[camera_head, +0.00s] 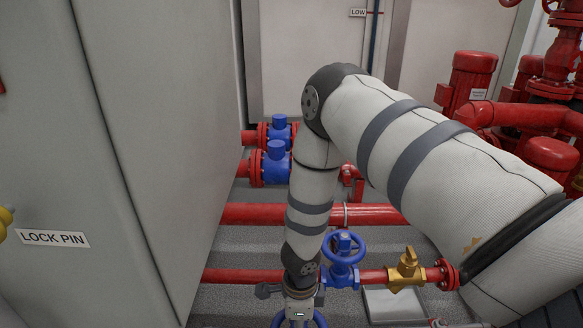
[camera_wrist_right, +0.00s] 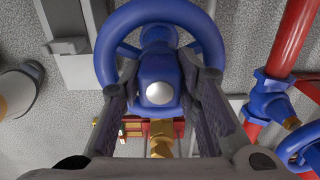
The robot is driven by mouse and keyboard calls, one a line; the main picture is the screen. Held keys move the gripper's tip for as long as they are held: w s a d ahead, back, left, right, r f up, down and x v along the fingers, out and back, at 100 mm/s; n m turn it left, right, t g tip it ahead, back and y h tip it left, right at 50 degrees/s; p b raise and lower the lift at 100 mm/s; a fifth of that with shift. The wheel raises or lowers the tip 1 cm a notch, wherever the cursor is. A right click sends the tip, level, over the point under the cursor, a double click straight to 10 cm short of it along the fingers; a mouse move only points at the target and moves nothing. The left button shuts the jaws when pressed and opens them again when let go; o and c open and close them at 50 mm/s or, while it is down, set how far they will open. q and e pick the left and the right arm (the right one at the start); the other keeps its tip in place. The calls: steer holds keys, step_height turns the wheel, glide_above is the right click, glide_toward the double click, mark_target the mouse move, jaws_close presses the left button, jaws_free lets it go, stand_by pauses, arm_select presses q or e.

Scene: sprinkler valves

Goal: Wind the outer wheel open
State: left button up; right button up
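A blue handwheel (camera_head: 320,319) shows at the bottom edge of the head view, mostly hidden by my right arm. In the right wrist view, a blue wheel (camera_wrist_right: 212,38) with a blue hub and silver centre cap (camera_wrist_right: 160,92) fills the middle. My right gripper (camera_wrist_right: 162,72) is over this wheel, its two dark fingers spread on either side of the hub. I cannot tell whether the fingers touch the hub or spokes. Another blue handwheel (camera_head: 344,247) stands on the red pipe just beyond my right arm. My left gripper is not in view.
A brass valve (camera_head: 406,270) sits right of the farther wheel. Red pipes (camera_head: 260,213) cross the floor behind. A grey cabinet (camera_head: 150,130) labelled LOCK PIN blocks the left. Blue valves (camera_head: 275,165) and red pumps (camera_head: 472,75) stand farther back.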

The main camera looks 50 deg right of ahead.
steer(key=o, duration=0.4)
steer(key=shift+s+a+f, duration=0.1)
steer(key=shift+s+a, duration=0.05)
steer(key=shift+c, duration=0.2)
step_height(320, 180, up, 7)
steer(key=p, duration=0.4)
steer(key=shift+r, duration=0.2)
steer(key=shift+f, duration=0.15)
